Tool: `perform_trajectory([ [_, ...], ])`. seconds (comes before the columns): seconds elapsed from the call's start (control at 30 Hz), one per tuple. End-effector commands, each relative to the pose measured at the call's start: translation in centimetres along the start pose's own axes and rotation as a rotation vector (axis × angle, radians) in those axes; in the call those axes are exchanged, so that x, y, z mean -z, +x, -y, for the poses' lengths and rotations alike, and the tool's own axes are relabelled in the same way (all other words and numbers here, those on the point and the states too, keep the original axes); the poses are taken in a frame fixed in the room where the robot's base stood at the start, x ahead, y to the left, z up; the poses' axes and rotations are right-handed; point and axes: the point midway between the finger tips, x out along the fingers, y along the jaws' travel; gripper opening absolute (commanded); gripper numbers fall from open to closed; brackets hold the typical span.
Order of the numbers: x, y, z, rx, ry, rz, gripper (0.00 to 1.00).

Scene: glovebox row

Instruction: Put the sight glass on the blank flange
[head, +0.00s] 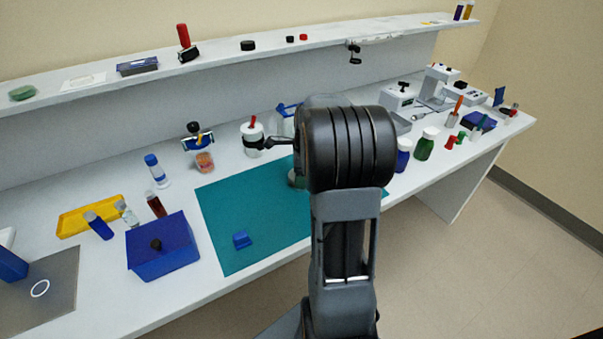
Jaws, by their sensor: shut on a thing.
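My arm's large dark wrist fills the middle of the head view and hides my gripper and whatever is in it. A small round grey-green thing (295,179) shows just left of the wrist, on the teal mat (235,205). It is partly covered by my arm, and I cannot tell whether it is the blank flange or the sight glass. I cannot pick out either one with certainty elsewhere.
A blue box (163,246) with a dark knob stands left of the mat. A small blue block (241,240) lies on the mat's front. A white pot (253,138) stands behind it. Bottles and jars (425,144) stand to the right. A shelf (220,58) runs along the back.

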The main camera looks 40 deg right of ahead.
Motion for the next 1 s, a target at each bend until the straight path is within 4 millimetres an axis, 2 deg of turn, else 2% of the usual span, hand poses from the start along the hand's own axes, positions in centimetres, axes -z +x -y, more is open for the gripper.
perform_trajectory([
  [0.43, 0.05, 0.66, 0.03, 0.003, -0.001, 0.0, 0.27],
  [0.47, 0.07, 0.71, 0.0, 0.001, -0.001, 0.0, 0.74],
  [0.7, 0.06, 0.67, -0.01, 0.001, -0.001, 0.0, 0.97],
  [1.0, 0.01, 0.29, -0.01, 0.001, -0.001, 0.0, 0.98],
])
